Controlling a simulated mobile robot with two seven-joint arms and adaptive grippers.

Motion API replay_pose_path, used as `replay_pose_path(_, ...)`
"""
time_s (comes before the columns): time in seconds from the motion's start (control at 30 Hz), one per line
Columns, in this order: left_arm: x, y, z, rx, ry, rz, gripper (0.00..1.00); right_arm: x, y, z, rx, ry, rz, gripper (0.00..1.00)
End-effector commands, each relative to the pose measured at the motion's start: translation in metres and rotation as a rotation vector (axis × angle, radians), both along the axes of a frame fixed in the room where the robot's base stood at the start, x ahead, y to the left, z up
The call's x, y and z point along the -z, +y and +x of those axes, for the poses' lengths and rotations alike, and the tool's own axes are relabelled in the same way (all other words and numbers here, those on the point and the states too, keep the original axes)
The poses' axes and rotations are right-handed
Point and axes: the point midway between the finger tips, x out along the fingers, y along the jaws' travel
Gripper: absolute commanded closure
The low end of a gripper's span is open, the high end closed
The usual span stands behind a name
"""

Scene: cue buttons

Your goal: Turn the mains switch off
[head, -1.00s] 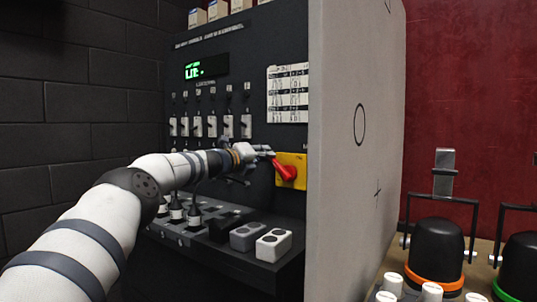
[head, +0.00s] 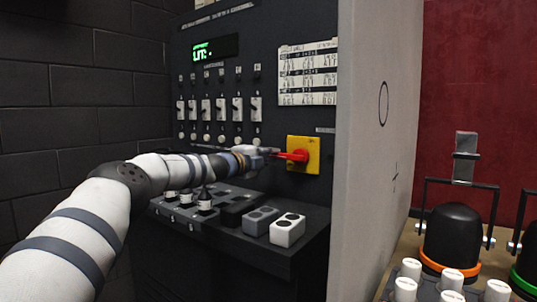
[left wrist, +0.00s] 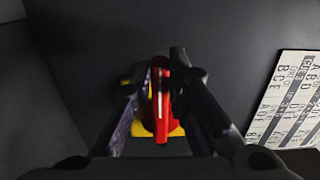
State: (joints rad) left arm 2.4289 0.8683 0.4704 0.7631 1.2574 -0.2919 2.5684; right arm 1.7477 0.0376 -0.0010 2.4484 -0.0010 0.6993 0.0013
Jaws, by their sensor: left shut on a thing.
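The mains switch is a red rotary handle (head: 294,156) on a yellow plate (head: 312,145), low on the right of the dark panel. The handle lies about level, pointing left. My left gripper (head: 274,152) reaches it from the left and is shut on the handle. In the left wrist view, the red handle (left wrist: 162,110) sits between the two fingers (left wrist: 168,68), with the yellow plate (left wrist: 176,130) partly hidden behind. My right gripper is in neither view.
Above are a row of small switches (head: 219,110), a green-lit display (head: 215,49) and a printed chart (head: 308,72). A ledge below holds grey button blocks (head: 287,230). A pale partition (head: 375,140) stands close on the right, with black domes (head: 452,235) beyond.

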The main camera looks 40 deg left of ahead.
Motion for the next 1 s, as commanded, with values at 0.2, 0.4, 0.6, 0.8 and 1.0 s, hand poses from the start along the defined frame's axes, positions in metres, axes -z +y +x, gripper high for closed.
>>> replay_pose_path(0.2, 0.0034, -0.0026, 0.001, 0.004, -0.001, -0.028, 1.0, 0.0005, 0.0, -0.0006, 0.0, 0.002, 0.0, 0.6)
replay_pose_path(0.4, 0.0036, -0.0028, 0.001, 0.005, -0.002, -0.033, 1.0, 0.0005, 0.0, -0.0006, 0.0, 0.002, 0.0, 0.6)
replay_pose_path(0.6, 0.0037, -0.0029, 0.0011, 0.005, -0.002, -0.033, 0.81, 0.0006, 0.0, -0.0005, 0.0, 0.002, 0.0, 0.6)
replay_pose_path(0.8, 0.0032, -0.002, 0.0007, 0.003, -0.003, -0.032, 0.65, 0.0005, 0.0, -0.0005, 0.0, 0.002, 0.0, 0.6)
replay_pose_path(1.0, -0.0008, -0.001, 0.0003, 0.001, -0.001, -0.004, 0.65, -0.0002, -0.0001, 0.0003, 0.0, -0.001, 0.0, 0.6)
